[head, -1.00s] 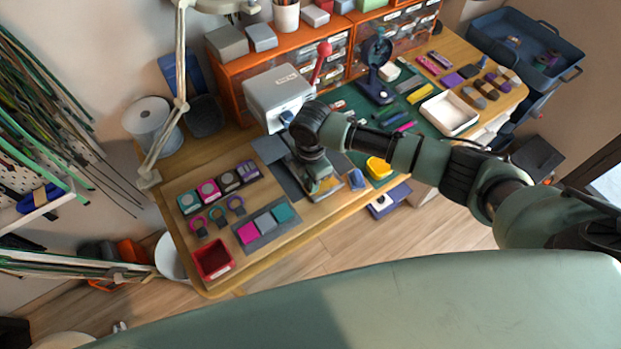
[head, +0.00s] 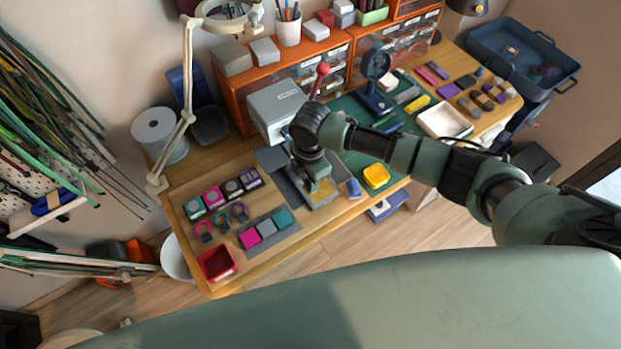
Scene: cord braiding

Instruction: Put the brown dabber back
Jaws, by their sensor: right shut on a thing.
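My right gripper (head: 315,184) points down, low over a grey plate (head: 298,192) with a yellowish patch near the front middle of the bench. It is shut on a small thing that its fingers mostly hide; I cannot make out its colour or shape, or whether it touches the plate. A row of blocks with round tops (head: 213,197), teal, magenta, brownish and purple, stands to the left of the gripper. No separate brown dabber can be made out for certain. My left gripper is not in view.
A yellow dish (head: 376,176) and a blue block (head: 353,188) are right of the gripper. A red tray (head: 217,264) is at the front left corner. A grey box machine with a red-knobbed lever (head: 275,108) stands behind. A white tray (head: 445,120) is further right.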

